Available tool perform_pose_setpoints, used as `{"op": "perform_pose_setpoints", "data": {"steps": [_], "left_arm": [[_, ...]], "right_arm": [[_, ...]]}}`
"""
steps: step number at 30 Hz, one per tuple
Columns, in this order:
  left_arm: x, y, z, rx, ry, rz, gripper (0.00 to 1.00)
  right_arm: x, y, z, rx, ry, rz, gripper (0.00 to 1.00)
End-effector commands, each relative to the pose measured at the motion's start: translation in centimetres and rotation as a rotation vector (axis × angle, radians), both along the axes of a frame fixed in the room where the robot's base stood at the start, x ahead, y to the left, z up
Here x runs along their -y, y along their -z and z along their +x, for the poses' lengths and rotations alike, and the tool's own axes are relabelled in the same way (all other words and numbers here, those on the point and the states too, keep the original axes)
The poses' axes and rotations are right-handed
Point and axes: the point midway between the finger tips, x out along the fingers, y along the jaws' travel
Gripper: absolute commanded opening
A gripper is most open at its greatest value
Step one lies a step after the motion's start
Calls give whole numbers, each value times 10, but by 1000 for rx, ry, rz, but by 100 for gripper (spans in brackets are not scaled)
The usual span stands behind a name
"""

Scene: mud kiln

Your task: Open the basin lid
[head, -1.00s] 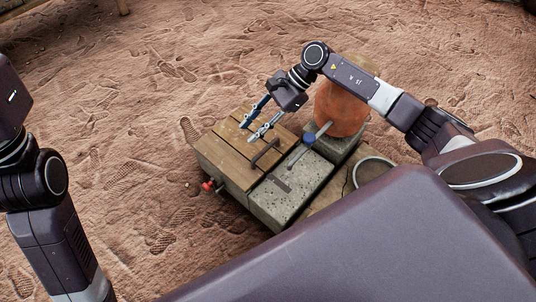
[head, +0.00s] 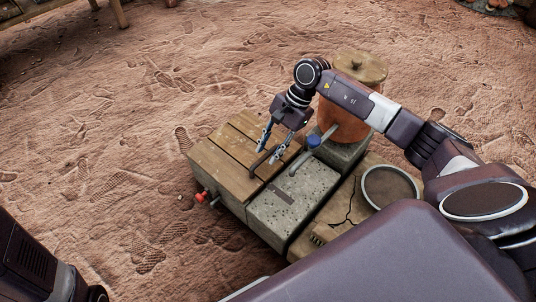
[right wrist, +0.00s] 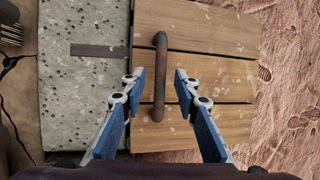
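The basin lid (head: 226,158) is made of wooden planks and lies flat over the basin. A dark rusty bar handle (head: 266,161) is fixed on it near the concrete side. In the right wrist view the handle (right wrist: 159,76) runs between the two blue-padded fingers, with a gap on each side. My right gripper (head: 272,152) is open, just above the lid at the handle, and grips nothing. In the right wrist view the gripper (right wrist: 158,75) spans the handle's width. Part of my left arm shows at the lower left, but its gripper is out of view.
A concrete block (head: 290,205) adjoins the lid. An orange clay pot (head: 345,124) with a wooden top (head: 360,66) stands behind it. A blue-handled tap (head: 313,141) and a red valve (head: 201,196) stick out. A round-rimmed vessel (head: 390,187) sits at right.

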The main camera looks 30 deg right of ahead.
Motion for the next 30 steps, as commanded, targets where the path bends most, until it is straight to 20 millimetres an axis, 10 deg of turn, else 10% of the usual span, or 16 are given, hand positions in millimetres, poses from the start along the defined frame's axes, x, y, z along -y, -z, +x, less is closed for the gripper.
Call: {"op": "perform_pose_setpoints", "data": {"steps": [11, 20, 30], "left_arm": [[0, -1, -5, 14, -1, 1, 40], [1, -1, -5, 14, -1, 1, 40], [1, -1, -5, 14, 0, 1, 40]], "right_arm": [[-3, 6, 1, 0, 1, 0, 29], [-3, 6, 0, 0, 1, 1, 0], [-3, 6, 1, 0, 1, 0, 0]]}}
